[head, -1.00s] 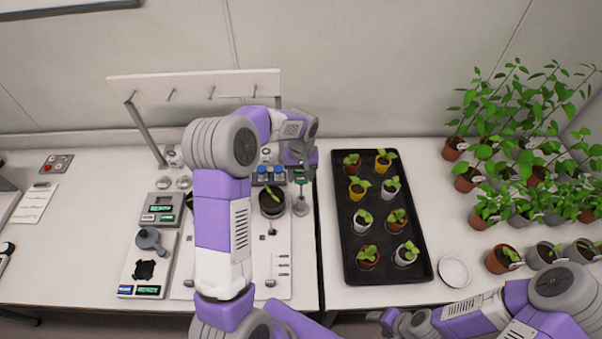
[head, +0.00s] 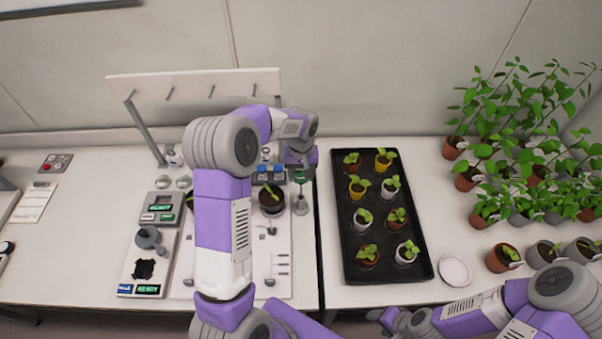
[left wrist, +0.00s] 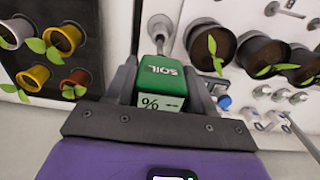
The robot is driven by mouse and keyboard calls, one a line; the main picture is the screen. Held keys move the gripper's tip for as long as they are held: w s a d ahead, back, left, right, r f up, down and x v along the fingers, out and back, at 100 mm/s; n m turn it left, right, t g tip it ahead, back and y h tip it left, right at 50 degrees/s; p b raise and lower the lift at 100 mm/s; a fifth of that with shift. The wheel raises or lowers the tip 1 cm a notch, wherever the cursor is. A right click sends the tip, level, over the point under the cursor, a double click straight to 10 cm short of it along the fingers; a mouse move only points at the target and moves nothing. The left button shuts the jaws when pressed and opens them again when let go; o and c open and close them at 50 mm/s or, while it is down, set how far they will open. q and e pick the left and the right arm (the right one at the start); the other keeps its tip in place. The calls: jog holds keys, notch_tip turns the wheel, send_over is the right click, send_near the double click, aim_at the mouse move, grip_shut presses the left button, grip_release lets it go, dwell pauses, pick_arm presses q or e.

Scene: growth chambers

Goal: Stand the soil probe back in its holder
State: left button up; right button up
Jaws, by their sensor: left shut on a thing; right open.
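The soil probe has a green head marked SOIL and a pale display reading "% --" in the left wrist view (left wrist: 162,80). My left gripper (left wrist: 160,95) is shut on this head. In the head view, a bit of green of the probe (head: 300,179) shows just below my left gripper (head: 300,168). A grey round holder (head: 300,207) stands on the bench directly below it. The holder also shows past the probe head in the left wrist view (left wrist: 161,26). I cannot tell how far the probe's rod is inside it. My right gripper (head: 384,322) is open and empty at the front edge.
A dark pot with a seedling (head: 270,199) stands close left of the holder, with blue-capped bottles behind. A black tray (head: 428,271) of several potted seedlings lies to the right, across a bench seam. A hook rail (head: 192,84) stands at the back left.

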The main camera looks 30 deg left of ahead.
aim_at(301, 187)
pick_arm(q)
jog(key=shift+f, duration=0.15)
jog(key=shift+f+b, duration=2.65)
jog(key=shift+f, duration=0.9)
jog(key=o, duration=1.2)
jog(key=shift+c, duration=0.2)
notch_tip(301, 187, up, 8)
jog(key=shift+f, duration=0.15)
